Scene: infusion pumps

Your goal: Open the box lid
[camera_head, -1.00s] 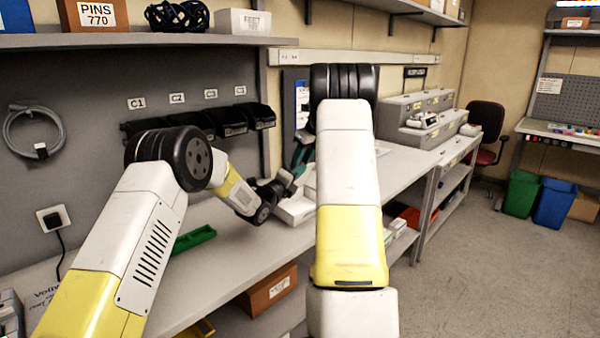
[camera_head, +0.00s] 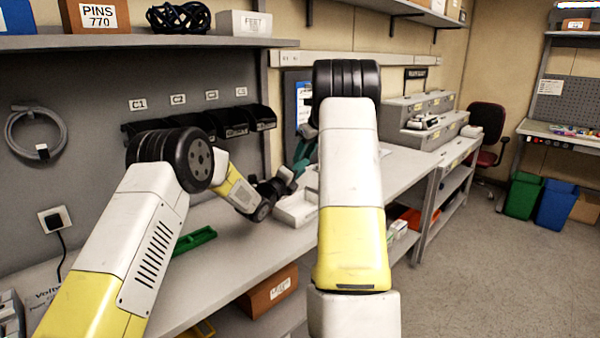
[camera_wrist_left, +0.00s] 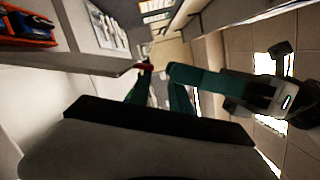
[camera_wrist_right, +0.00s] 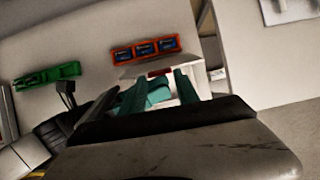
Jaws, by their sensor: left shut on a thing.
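The white box (camera_head: 296,210) stands on the workbench, partly hidden behind my right arm in the head view. It also shows in the right wrist view (camera_wrist_right: 197,80), with a pale lid-like slab (camera_wrist_right: 130,70) and a small red piece (camera_wrist_right: 162,72) at its top. My left gripper (camera_wrist_left: 152,78) has its teal fingers at a small red piece (camera_wrist_left: 145,66) and is shut on what seems to be the lid; the contact is hard to see. My right gripper (camera_wrist_right: 162,82) has its fingers apart, close to the left gripper's teal fingers. The head view hides it behind my right arm.
An orange tray with blue-faced items (camera_wrist_right: 145,48) and a green tray (camera_head: 194,240) lie on the workbench (camera_head: 240,250). Black bins (camera_head: 230,122) line the back wall. Grey drawer units (camera_head: 418,115) stand further right. The bench between box and drawers is clear.

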